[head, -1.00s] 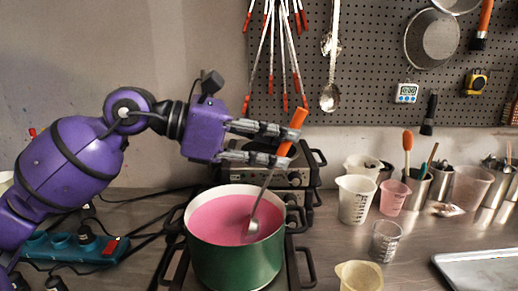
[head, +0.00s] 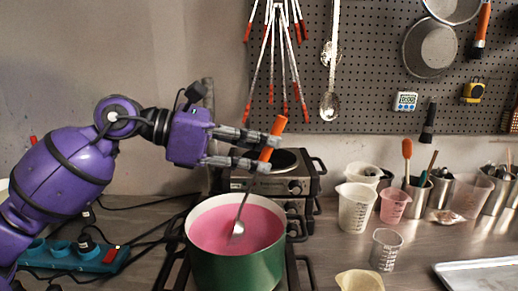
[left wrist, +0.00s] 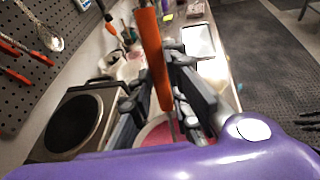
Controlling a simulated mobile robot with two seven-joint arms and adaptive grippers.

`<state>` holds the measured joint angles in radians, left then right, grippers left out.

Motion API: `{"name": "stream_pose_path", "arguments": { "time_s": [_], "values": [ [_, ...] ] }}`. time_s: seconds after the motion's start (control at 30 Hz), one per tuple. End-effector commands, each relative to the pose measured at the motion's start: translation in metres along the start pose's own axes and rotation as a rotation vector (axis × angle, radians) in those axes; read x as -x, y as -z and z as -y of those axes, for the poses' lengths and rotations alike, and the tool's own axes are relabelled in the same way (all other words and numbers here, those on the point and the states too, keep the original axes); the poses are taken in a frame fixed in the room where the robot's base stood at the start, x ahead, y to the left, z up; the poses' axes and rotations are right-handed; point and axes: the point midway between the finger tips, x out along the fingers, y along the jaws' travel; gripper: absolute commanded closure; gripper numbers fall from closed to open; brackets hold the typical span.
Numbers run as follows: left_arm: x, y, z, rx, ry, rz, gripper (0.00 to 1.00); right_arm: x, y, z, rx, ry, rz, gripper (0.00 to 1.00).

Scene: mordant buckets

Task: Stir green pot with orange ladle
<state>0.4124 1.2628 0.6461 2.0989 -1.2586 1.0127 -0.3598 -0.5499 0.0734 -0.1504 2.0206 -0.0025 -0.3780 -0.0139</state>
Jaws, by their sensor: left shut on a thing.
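The green pot (head: 237,268) stands on a burner at the bottom middle of the head view, holding pink liquid (head: 215,228). The orange-handled ladle (head: 272,138) is tilted, its metal bowl (head: 237,230) at the surface of the pink liquid. My left gripper (head: 272,152) is above the pot, shut on the ladle's orange handle. In the left wrist view the handle (left wrist: 152,55) stands between the fingers, and the pink liquid shows partly behind them.
A second burner (head: 275,163) stands behind the pot. Measuring cups (head: 355,207) and metal containers (head: 440,190) stand to the right, with a tray (head: 480,275) at the front right. A teal power strip (head: 70,258) and cables lie to the left. Tools hang on the pegboard (head: 370,70).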

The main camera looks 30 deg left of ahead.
Motion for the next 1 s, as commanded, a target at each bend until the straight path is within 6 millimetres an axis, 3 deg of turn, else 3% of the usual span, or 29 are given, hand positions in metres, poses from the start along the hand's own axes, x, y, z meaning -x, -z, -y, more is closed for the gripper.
{"name": "stream_pose_path", "arguments": {
  "time_s": [0.5,1.0],
  "values": [
    [-0.002,-0.048,0.0,-0.005,-0.002,0.003,1.0,0.012,0.035,-0.001,0.0,-0.002,-0.047,0.6],
    [-0.006,-0.09,0.0,-0.003,-0.001,0.002,1.0,0.02,0.055,-0.002,0.0,-0.003,-0.072,0.6]
  ]
}}
